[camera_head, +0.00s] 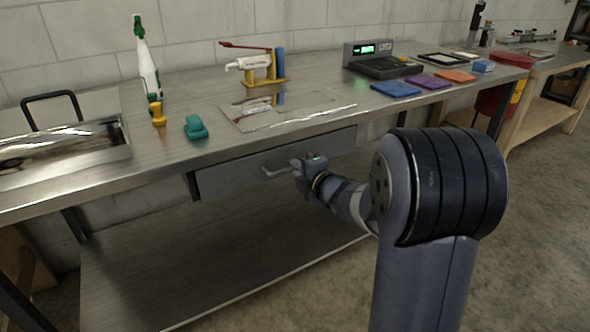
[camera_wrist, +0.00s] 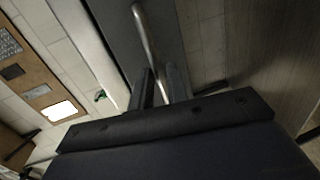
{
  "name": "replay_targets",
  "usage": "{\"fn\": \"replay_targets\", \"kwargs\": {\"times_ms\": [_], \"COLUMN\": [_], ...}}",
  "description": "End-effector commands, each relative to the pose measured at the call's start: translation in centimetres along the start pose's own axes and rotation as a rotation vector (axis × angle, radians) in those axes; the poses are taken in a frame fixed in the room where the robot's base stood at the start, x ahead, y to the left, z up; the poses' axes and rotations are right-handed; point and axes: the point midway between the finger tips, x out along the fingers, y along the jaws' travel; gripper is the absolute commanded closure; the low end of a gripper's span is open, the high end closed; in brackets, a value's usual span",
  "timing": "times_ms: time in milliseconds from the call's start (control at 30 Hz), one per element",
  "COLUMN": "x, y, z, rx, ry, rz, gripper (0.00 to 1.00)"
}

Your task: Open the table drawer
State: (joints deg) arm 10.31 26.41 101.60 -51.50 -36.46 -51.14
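The table drawer (camera_head: 235,177) has a grey front and hangs under the metal tabletop. It looks shut. Its pale bar handle (camera_head: 275,171) sticks out from the front. My gripper (camera_head: 299,163) is at the right end of the handle. In the wrist view the handle (camera_wrist: 146,32) runs down between the two dark fingers of my gripper (camera_wrist: 162,72). The fingers stand apart, with a gap visible beside the bar, so they look open around it. Whether either finger touches the bar cannot be told.
The steel table (camera_head: 190,160) carries a bottle (camera_head: 148,70), a teal item (camera_head: 195,127), a scale (camera_head: 380,62) and colored packs (camera_head: 396,89). A sink (camera_head: 60,150) is at the left. A lower shelf (camera_head: 200,250) lies below the drawer. Floor is free at the right.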

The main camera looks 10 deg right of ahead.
Motion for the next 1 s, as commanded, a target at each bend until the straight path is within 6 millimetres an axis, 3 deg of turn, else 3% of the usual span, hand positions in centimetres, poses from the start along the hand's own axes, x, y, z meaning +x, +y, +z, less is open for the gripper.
{"fn": "replay_targets", "kwargs": {"times_ms": [200,500,700,1000], "x": [1.9,2.1,2.1,2.1], "y": [-0.1,0.0,0.0,0.0], "z": [0.0,0.0,0.0,0.0], "rx": [0.001,0.001,0.001,0.001], "ry": [0.0,-0.001,-0.001,-0.001], "rz": [-0.001,-0.001,-0.001,-0.001], "gripper": [0.84,0.84,1.0,1.0]}}
